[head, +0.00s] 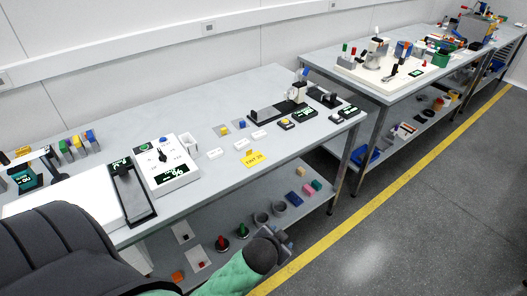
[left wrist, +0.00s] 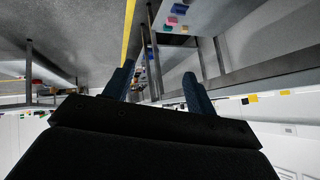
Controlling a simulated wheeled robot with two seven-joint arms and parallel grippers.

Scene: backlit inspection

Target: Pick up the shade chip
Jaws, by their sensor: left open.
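I cannot tell for sure which small piece is the shade chip. On the near bench, a yellow card (head: 254,158) reads something like "TINT 20". Small coloured pieces sit behind it, one blue-grey (head: 224,130) and one yellow (head: 242,124). My left gripper (head: 284,240) is beyond the bench's front edge, low at the bottom centre, apart from these pieces. In the left wrist view its two dark fingers (left wrist: 158,80) are spread with nothing between them. My right gripper is not in view.
The near bench (head: 215,88) carries a white panel with a dial (head: 163,155) and a black stand device (head: 297,92). Its lower shelf (head: 245,250) holds several small parts. A second bench (head: 330,57) stands behind right. Open grey floor with a yellow line (head: 375,207) lies right.

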